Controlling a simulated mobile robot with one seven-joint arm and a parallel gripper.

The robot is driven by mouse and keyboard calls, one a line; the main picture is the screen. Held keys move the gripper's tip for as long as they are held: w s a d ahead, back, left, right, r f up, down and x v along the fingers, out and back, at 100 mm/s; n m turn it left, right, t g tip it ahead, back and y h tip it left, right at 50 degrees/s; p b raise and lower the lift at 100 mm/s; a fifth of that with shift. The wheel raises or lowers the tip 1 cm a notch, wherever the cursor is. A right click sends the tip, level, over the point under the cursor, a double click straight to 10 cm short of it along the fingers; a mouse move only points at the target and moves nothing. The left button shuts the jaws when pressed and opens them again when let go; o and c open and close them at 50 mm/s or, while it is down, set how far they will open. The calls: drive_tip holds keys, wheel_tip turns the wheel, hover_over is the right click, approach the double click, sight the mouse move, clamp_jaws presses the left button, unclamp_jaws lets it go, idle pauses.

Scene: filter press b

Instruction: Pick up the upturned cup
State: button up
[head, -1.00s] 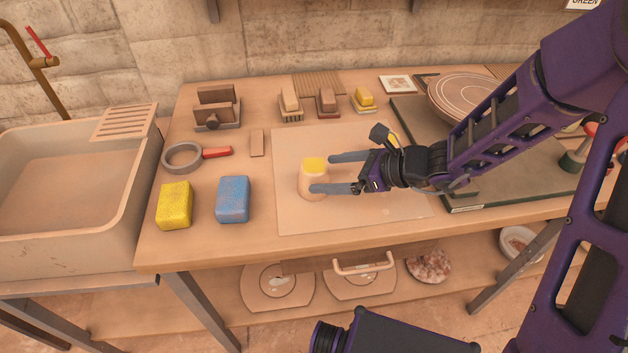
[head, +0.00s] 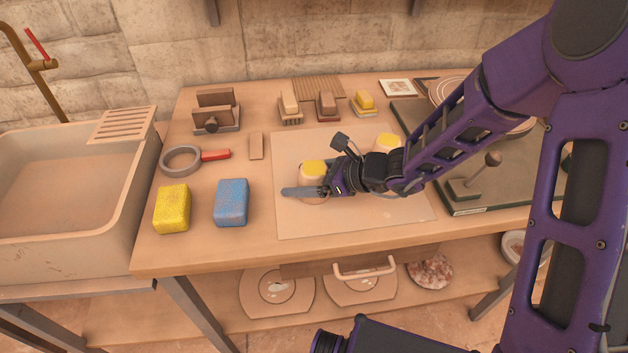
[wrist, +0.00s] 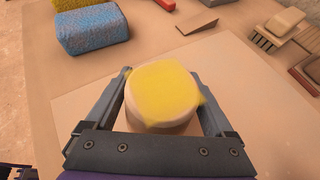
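The upturned cup (head: 313,170) is a pale cream, rounded piece with a yellow top. It stands on the light board (head: 300,222) on the table. My gripper (head: 300,180) is around it, one finger on each side; in the head view the near finger crosses in front of it and the far finger is mostly hidden. In the wrist view the cup (wrist: 163,92) sits between the two spread fingers (wrist: 160,74), with small gaps beside it. A second yellow-topped piece (head: 387,141) stands behind my wrist, partly hidden.
A blue sponge (head: 231,202) and a yellow sponge (head: 172,208) lie to the left. The sink (head: 60,190) is at far left. The board's front is clear.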

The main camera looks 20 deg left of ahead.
drive_tip(key=c, duration=1)
